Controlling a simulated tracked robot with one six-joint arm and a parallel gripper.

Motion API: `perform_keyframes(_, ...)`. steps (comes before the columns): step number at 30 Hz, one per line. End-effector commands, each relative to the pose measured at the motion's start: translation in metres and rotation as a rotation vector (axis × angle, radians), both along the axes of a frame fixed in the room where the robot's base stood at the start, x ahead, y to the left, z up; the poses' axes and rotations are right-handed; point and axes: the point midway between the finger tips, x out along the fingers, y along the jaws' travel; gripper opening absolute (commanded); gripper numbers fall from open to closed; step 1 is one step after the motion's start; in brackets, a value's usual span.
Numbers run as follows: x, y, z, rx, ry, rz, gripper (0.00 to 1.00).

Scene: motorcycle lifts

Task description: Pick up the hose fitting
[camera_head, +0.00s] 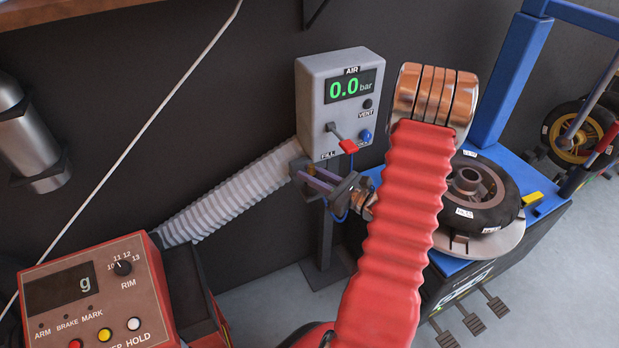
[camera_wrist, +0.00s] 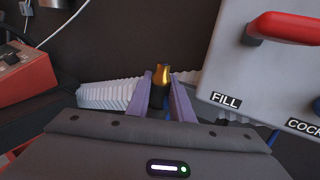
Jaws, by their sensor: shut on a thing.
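The hose fitting (camera_wrist: 162,77), a small piece with a brass end and a dark body, sits between my two purple fingers in the wrist view. My gripper (camera_wrist: 162,92) is shut on it, one finger on each side. The fitting is too small and too covered there to make out clearly. A thin blue hose (camera_head: 351,180) hangs close by the gripper.
The air box reads 0.0 bar and has a red lever (camera_head: 348,146). A white corrugated duct (camera_head: 235,200) runs behind the gripper. A red balancer panel (camera_head: 95,295) stands at lower left. A wheel (camera_head: 485,195) lies on a blue machine at right.

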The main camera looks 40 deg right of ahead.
Motion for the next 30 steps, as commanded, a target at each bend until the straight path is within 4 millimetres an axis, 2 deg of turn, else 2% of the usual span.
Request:
perform_keyframes(8, 0.0, 0.0, 0.034, -0.004, -0.003, 0.0, 0.0)
perform_keyframes(30, 0.0, 0.0, 0.155, -0.004, -0.003, 0.0, 0.0)
